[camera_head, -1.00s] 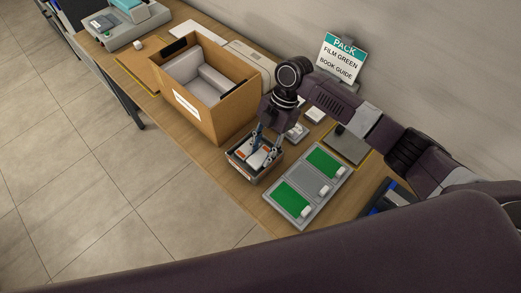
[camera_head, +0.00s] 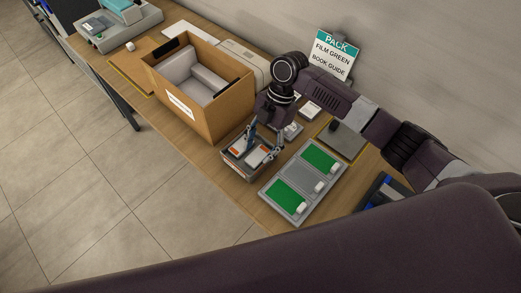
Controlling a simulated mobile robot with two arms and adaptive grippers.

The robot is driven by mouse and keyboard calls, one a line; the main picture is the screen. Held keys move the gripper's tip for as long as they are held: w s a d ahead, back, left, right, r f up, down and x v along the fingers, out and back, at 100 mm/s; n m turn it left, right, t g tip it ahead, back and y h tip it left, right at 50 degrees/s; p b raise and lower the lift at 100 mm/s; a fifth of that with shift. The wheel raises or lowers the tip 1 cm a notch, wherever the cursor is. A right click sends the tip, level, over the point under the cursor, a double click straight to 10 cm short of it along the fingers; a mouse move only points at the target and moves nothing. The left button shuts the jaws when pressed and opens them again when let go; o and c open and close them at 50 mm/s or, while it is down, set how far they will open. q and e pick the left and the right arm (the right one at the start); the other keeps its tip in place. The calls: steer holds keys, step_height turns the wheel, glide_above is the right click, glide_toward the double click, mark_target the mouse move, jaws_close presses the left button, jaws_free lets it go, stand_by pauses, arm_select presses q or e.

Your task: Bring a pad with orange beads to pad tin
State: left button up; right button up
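A small open tin (camera_head: 238,170) stands on the table just right of the cardboard box. White pads (camera_head: 238,149) with small orange marks lie in it; I cannot make out single beads. My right gripper (camera_head: 261,151) points down over the tin with its fingers spread apart. One finger is above the tin's middle, the other near its right side. No pad shows between the fingers. The fingers partly cover the tin's contents. My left gripper is not in view.
A cardboard box (camera_head: 217,112) with grey padding stands left of the tin. A grey tray (camera_head: 269,202) with green panels lies to its right. A sign (camera_head: 333,55) reads "PACK FILM GREEN BOOK GUIDE". A machine (camera_head: 113,27) stands at the far left.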

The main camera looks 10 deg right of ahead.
steer(key=v, duration=1.1)
